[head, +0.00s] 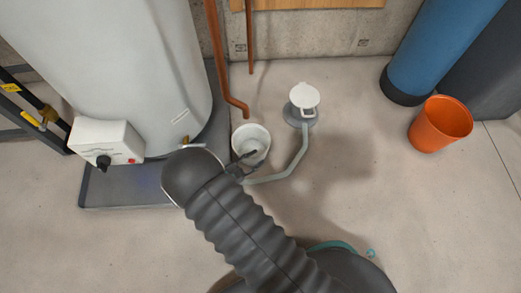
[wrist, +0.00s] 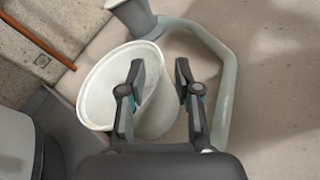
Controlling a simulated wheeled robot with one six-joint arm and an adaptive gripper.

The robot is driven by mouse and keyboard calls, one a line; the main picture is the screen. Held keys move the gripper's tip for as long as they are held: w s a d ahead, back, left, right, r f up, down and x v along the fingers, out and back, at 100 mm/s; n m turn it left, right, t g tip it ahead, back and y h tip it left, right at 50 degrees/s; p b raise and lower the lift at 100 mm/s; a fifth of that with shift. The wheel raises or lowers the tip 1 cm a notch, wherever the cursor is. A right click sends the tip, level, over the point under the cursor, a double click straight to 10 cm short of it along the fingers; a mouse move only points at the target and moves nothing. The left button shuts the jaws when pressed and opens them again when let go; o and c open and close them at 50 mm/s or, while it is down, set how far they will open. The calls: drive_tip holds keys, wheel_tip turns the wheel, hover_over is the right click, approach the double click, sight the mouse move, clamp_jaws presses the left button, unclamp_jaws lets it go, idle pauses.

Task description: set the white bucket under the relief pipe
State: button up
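The white bucket (head: 247,134) stands upright on the floor, just right of the tank's grey tray; its open top also shows in the wrist view (wrist: 97,92). The copper relief pipe (head: 216,50) comes down beside the tank, and its bent lower end shows just behind the bucket in the head view. I cannot tell how high that end hangs. My gripper (head: 251,158) is at the bucket's near right side. In the wrist view my gripper (wrist: 160,68) has its fingers apart, one over the bucket's opening and one outside its right wall. I cannot tell whether either touches.
A pale tube (head: 292,165) runs from a grey floor fitting with a white lid (head: 304,95) close past the bucket's right side. The tank (head: 110,60) and tray (head: 125,190) bound the left. An orange bucket (head: 440,124) stands right; the floor between is clear.

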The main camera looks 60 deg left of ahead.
drive_tip(key=v, duration=0.8)
drive_tip(key=shift+s+r, duration=0.1)
